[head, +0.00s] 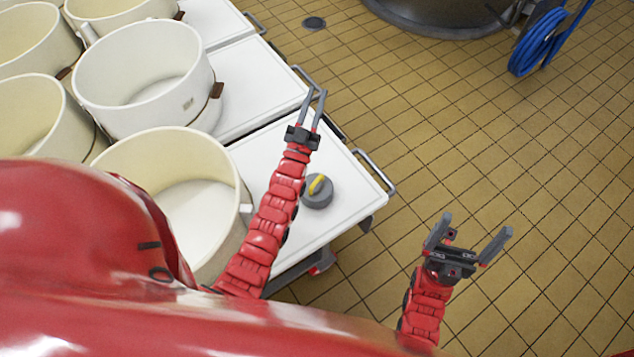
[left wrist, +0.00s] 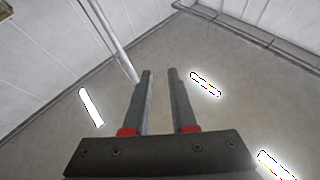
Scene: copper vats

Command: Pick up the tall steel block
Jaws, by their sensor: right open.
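I see no tall steel block in either view. My left gripper (head: 315,93) is over the far edge of the white cart tops, its two fingers apart with a narrow gap. In the left wrist view the same gripper (left wrist: 158,71) has nothing between its fingers, and pale walls and lights lie beyond. My right gripper (head: 474,224) is wide open and empty above the tiled floor, right of the cart. A round grey object with a yellow handle (head: 318,190) sits on the nearest cart top, just right of my left arm.
Several large cream vats (head: 140,80) crowd the white carts (head: 345,185) on the left. Metal handles (head: 374,171) stick out from the cart edges. A dark round vessel (head: 440,15) and a blue hose reel (head: 540,42) stand at the back. The tiled floor (head: 480,130) between is clear.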

